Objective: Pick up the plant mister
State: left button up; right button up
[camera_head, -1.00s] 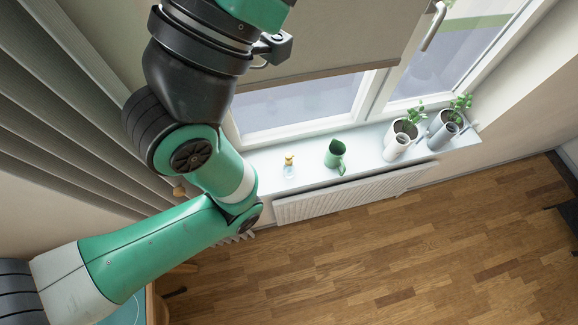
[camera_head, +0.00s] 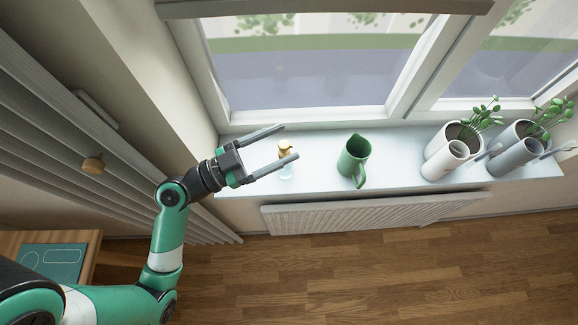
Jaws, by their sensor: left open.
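The plant mister (camera_head: 286,171) is a small clear bottle with a yellow-orange spray top. It stands upright on the white windowsill (camera_head: 400,176), near its left end. My left gripper (camera_head: 289,143) reaches in from the left and is open, with its two fingers pointing right. In this view the fingers lie on either side of the mister's top, and the lower finger overlaps part of the bottle. I cannot tell whether they touch it or are at its height.
A green jug (camera_head: 353,160) stands on the sill to the right of the mister. Potted plants in a white pot (camera_head: 447,150) and a grey pot (camera_head: 512,150) stand further right. A radiator (camera_head: 370,211) is below the sill. Slatted grey blinds or doors (camera_head: 70,140) are at the left.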

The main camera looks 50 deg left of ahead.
aim_at(280, 157)
pick_arm(q)
jog(key=s+a+f+n+y+b, duration=0.2)
jog(key=f, duration=0.5)
jog(key=s+a+f+n+y+b, duration=0.1)
jog(key=s+a+f+n+b, duration=0.15)
jog(key=f, duration=0.45)
jog(key=shift+m, duration=0.45)
jog(key=w, duration=0.2)
jog(key=w+p, duration=0.1)
jog(key=w, duration=0.1)
jog(key=w+d+r, duration=0.1)
jog(key=w, duration=0.1)
jog(key=shift+w, duration=0.1)
jog(key=w, duration=0.6)
jog(key=shift+d+f+y+p, duration=0.2)
jog(key=shift+f+y+p, duration=0.15)
jog(key=shift+y, duration=0.05)
pick_arm(e)
notch_tip(280, 157, down, 6)
pick_arm(q)
jog(key=shift+c, duration=0.2)
pick_arm(e)
jog(key=shift+w, duration=0.1)
pick_arm(q)
grip_shut()
